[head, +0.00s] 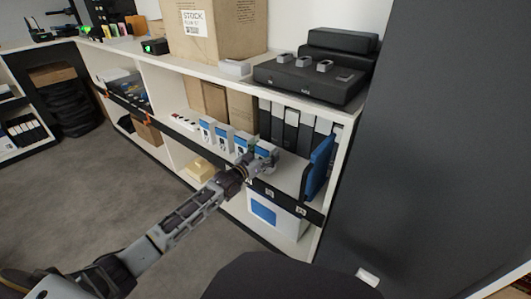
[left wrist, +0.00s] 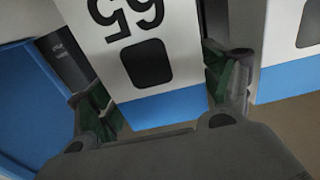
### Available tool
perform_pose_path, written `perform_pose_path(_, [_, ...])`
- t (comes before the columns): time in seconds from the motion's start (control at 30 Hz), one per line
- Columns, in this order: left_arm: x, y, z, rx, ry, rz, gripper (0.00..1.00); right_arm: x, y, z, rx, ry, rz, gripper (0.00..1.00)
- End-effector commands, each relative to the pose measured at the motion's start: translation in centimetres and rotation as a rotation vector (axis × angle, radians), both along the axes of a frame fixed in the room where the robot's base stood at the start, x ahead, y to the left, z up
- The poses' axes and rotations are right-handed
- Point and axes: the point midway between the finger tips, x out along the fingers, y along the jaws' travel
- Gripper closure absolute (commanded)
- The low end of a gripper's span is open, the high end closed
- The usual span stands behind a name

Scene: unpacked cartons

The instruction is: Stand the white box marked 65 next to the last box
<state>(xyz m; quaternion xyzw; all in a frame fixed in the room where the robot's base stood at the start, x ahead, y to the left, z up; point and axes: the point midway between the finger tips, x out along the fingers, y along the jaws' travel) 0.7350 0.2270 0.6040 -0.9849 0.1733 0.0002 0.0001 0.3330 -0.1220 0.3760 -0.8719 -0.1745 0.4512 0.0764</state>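The white box marked 65 (left wrist: 135,50) has a blue lower band and a dark window, and fills the middle of the left wrist view. My left gripper (left wrist: 160,95) has one finger on each side of it and looks closed on it. In the head view the box (head: 266,151) is at the right end of a row on the middle shelf, just beyond my left gripper (head: 250,163). The last box of the row (head: 241,143) stands to its left, and it shows at the right of the left wrist view (left wrist: 290,50). I cannot tell whether the held box touches the shelf.
More white-and-blue boxes (head: 207,130) stand further left in the row. A blue panel (head: 319,165) stands upright to the right, near the shelf's side wall. Dark binders (head: 291,130) stand behind. A black device (head: 311,77) and a carton (head: 215,30) are on top.

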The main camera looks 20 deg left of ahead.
Motion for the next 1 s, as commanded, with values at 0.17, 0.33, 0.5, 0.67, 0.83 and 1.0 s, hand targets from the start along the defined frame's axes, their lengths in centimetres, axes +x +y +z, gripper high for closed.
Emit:
perform_pose_path(0.17, [0.0, 0.0, 0.0, 0.0, 0.0, 0.0, 0.12, 0.0, 0.0, 0.1, 0.0, -0.001, 0.0, 0.63])
perform_pose_path(0.33, [0.0, 0.0, 0.0, 0.0, 0.0, 0.0, 0.12, 0.0, 0.0, 0.1, 0.0, 0.0, 0.0, 0.63])
perform_pose_path(0.5, [-0.1, 0.0, 0.3, 0.0, 0.0, 0.0, 0.12, 0.0, 0.0, 0.2, 0.0, 0.0, 0.0, 0.63])
perform_pose_path(0.67, [-0.7, 0.3, 0.3, 0.0, 0.001, 0.0, 0.12, -0.1, -0.1, 0.4, -0.003, 0.004, -0.001, 0.63])
perform_pose_path(0.83, [-1.8, 0.7, 0.3, 0.0, 0.001, 0.0, 0.12, -0.2, -0.2, 0.8, -0.01, 0.01, -0.001, 0.63])
perform_pose_path(1.0, [-3.1, 1.1, 0.3, 0.001, 0.002, -0.001, 0.12, -0.2, -0.3, 1.3, -0.019, 0.013, -0.003, 0.63])
